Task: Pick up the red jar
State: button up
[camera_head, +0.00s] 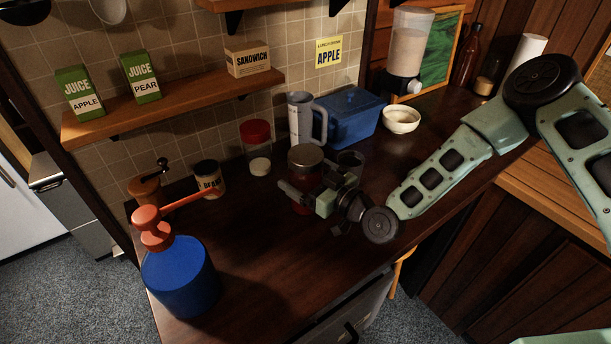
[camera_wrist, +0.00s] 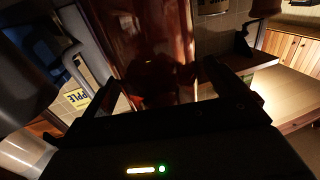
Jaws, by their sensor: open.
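The red jar (camera_head: 304,178) has a dark red body and a grey-brown lid. It stands upright on the dark counter (camera_head: 255,255). My gripper (camera_head: 308,195) is at the jar's front side, low on its body, and hides part of it. In the wrist view, the glossy red jar (camera_wrist: 155,35) fills the space between and beyond the fingers of my open gripper (camera_wrist: 160,85). The fingers are on either side of it. I cannot tell whether either finger touches it.
A clear glass (camera_head: 350,162) is close on the right. A blue bottle with an orange pump (camera_head: 180,272) stands front left. The counter's front middle is clear.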

jog(key=shift+w+a, duration=0.1)
jog(key=c, duration=1.4)
jog(key=shift+c, duration=0.2)
jog(key=shift+r, duration=0.1)
